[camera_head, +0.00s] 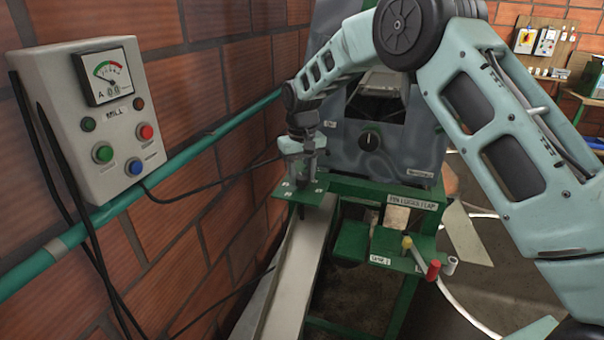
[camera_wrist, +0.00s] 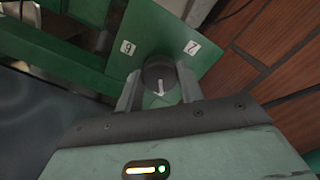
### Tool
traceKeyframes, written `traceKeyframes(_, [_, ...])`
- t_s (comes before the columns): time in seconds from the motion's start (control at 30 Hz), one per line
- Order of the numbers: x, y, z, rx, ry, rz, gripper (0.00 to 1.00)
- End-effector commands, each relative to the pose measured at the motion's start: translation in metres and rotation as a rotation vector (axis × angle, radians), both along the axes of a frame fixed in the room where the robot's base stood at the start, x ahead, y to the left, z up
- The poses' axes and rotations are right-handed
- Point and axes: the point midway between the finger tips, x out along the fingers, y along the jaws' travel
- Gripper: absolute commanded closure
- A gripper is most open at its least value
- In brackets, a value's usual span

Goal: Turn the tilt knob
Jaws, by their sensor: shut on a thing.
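The tilt knob (camera_wrist: 160,75) is a dark round knob with a pale pointer, on a green plate (camera_wrist: 150,38) with white number labels. In the wrist view the pointer is toward the bottom of the picture, toward my gripper's palm. My gripper (camera_wrist: 160,90) has one finger on each side of the knob and is shut on it. In the head view my gripper (camera_head: 300,158) points down onto the green plate (camera_head: 293,191) at the chute's top end, and it hides the knob there.
A grey control box (camera_head: 98,125) with a meter and buttons hangs on the brick wall at left, above a teal pipe (camera_head: 160,180). A grey machine with a black dial (camera_head: 369,140) stands close behind and right of my gripper. A red-handled lever (camera_head: 433,269) is lower right.

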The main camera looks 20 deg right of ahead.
Motion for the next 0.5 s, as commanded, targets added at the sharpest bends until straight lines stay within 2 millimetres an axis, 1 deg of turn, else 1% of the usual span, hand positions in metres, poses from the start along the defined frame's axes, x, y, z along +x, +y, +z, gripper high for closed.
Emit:
traceKeyframes(0.27, [0.0006, -0.0003, 0.0004, 0.001, -0.001, 0.173, 0.85])
traceKeyframes(0.5, [0.0009, -0.0006, 0.0007, 0.000, -0.002, 0.396, 0.85])
